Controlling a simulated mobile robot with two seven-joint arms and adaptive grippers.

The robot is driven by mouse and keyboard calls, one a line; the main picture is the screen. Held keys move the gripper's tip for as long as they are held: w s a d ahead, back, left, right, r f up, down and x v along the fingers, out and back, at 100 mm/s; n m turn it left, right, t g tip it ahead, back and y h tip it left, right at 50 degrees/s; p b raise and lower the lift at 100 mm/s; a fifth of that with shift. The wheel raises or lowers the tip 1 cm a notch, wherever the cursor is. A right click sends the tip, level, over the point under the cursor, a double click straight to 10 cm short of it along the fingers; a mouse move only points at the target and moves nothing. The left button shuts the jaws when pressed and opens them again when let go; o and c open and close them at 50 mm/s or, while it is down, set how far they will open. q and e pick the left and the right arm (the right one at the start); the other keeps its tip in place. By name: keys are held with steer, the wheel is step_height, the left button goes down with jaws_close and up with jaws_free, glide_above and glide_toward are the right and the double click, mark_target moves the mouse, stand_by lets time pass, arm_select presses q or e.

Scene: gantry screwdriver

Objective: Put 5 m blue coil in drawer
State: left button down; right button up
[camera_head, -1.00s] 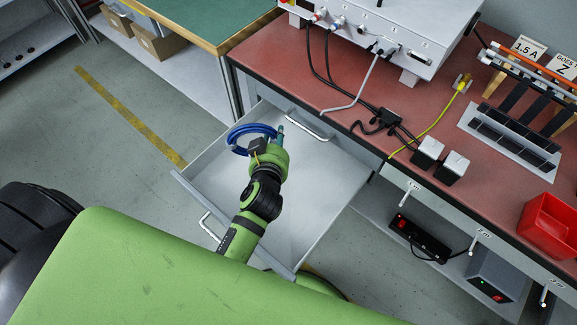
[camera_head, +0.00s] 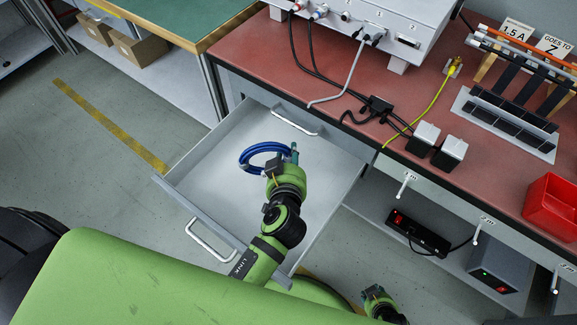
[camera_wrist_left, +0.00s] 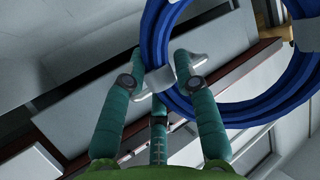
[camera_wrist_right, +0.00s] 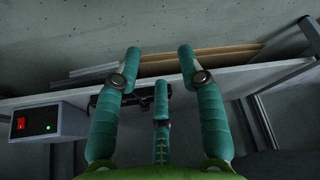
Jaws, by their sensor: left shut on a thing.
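The blue coil (camera_head: 244,158) is a ring of blue cable hanging from my left gripper (camera_head: 283,162), over the open drawer. In the left wrist view the coil (camera_wrist_left: 154,40) passes between the fingers of my left gripper (camera_wrist_left: 160,72), with a pale band around it there. The grey drawer (camera_head: 325,170) is pulled out from under the red bench, and its visible floor is empty. I cannot tell how high the coil is above that floor. My right gripper (camera_head: 375,294) is low at the bottom of the head view; its fingers are apart and empty in the right wrist view (camera_wrist_right: 158,65).
The red-topped bench (camera_head: 285,75) carries a white instrument (camera_head: 360,22), cables and a red bin (camera_head: 552,205). Labelled pegs (camera_head: 404,185) stick out from its front edge. A dark power strip (camera_head: 418,235) and a grey box (camera_head: 493,268) sit on the shelf below.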

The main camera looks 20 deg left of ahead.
arm_select(q)
step_height(320, 180, down, 2)
steer(key=shift+w+f+b, duration=0.1)
steer(key=shift+f+b, duration=0.15)
steer(key=shift+b, duration=0.75)
steer(key=shift+f+b, duration=0.5)
steer(key=shift+f, duration=0.05)
arm_select(e)
steer(key=shift+a+r+g, duration=0.15)
steer(key=shift+a+g, duration=0.3)
steer(key=shift+g, duration=0.15)
arm_select(q)
steer(key=c, duration=1)
jaws_free()
steer(key=shift+o, duration=0.2)
